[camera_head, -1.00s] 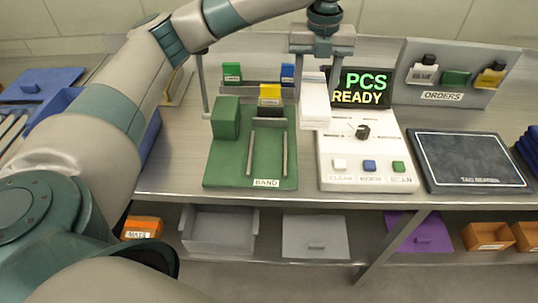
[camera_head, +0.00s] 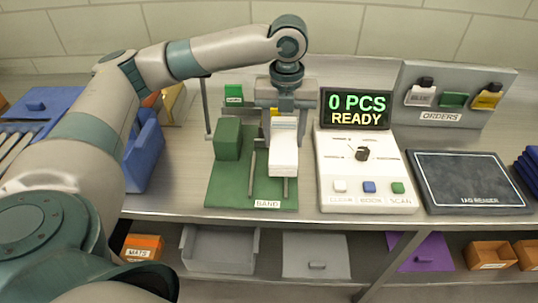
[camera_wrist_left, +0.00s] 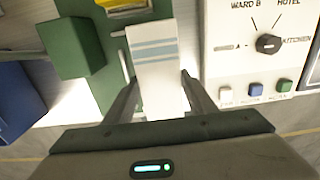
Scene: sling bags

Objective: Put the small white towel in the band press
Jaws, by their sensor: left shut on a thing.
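The small white towel (camera_head: 284,158) is a folded white bundle hanging from my left gripper (camera_head: 285,115). In the left wrist view the towel (camera_wrist_left: 158,65) shows blue-grey stripes and lies between the two fingers of the gripper (camera_wrist_left: 158,95), which is shut on it. The towel is over the right part of the press and hides much of the right rail. I cannot tell whether it touches the base. My right gripper is not in view.
Right of the press stands a white console (camera_head: 340,175) with a dial, buttons and a screen (camera_head: 357,108) reading "0 PCS READY". A dark tag reader pad (camera_head: 468,182) lies further right. A blue bin (camera_head: 145,155) stands left of the press. Bins sit on the shelf below.

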